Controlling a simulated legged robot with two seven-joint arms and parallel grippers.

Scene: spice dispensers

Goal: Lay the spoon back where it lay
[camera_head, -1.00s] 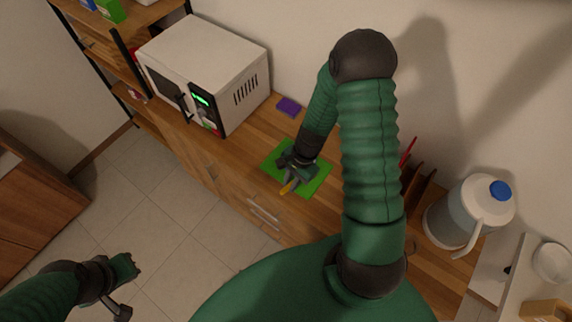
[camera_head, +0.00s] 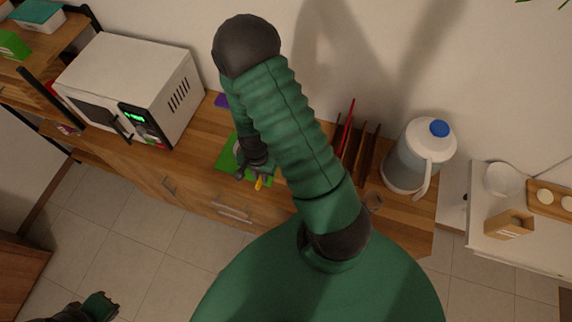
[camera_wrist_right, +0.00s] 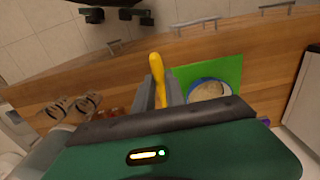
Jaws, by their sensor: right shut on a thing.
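The yellow spoon (camera_wrist_right: 157,75) is in the jaws of my right gripper (camera_wrist_right: 160,92), its yellow end sticking out past the fingers in the right wrist view. In the head view the right gripper (camera_head: 255,173) is over the right part of the green mat (camera_head: 228,160), with a bit of yellow showing below it. A round bowl with a blue rim (camera_wrist_right: 196,84) is on the mat, partly hidden by the gripper. Whether the spoon touches the counter, I cannot tell. My left gripper (camera_head: 101,307) is at the bottom left, far from the counter; its jaws are unclear.
A white microwave (camera_head: 130,75) stands left on the wooden counter (camera_head: 195,150), with a purple item (camera_head: 222,101) beside it. To the right are a dark rack (camera_head: 360,152) with red items and a blue-lidded jug (camera_head: 415,155). Drawer handles (camera_head: 234,213) line the front.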

